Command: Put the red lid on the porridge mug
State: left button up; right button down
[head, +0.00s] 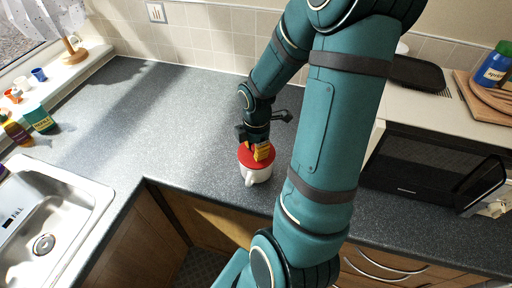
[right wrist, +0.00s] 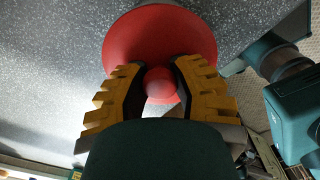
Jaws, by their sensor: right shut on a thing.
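The red lid (head: 245,155) is in my right gripper (head: 258,151), whose yellow fingers point down over it. In the right wrist view the lid (right wrist: 130,45) is a red disc, and its round knob (right wrist: 160,82) sits between the two fingers (right wrist: 160,85), which are shut on it. The white porridge mug (head: 256,175) stands upright on the worktop directly beneath the lid, its handle toward the front left. The lid covers the mug's mouth in the head view. I cannot tell whether the lid touches the rim all round. My left gripper is not in view.
The grey worktop (head: 170,120) is clear left of the mug, and its front edge is close. A sink (head: 60,215) lies at left, with a green container (head: 39,118) behind it. A black microwave (head: 420,175) stands at right. My right arm hides part of the worktop.

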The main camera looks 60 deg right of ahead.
dwell(0.3)
jog(key=shift+c, duration=0.8)
grip_release()
jog(key=shift+r, duration=0.1)
jog(key=shift+r+p, duration=3.15)
jog(key=shift+r, duration=0.3)
grip_shut()
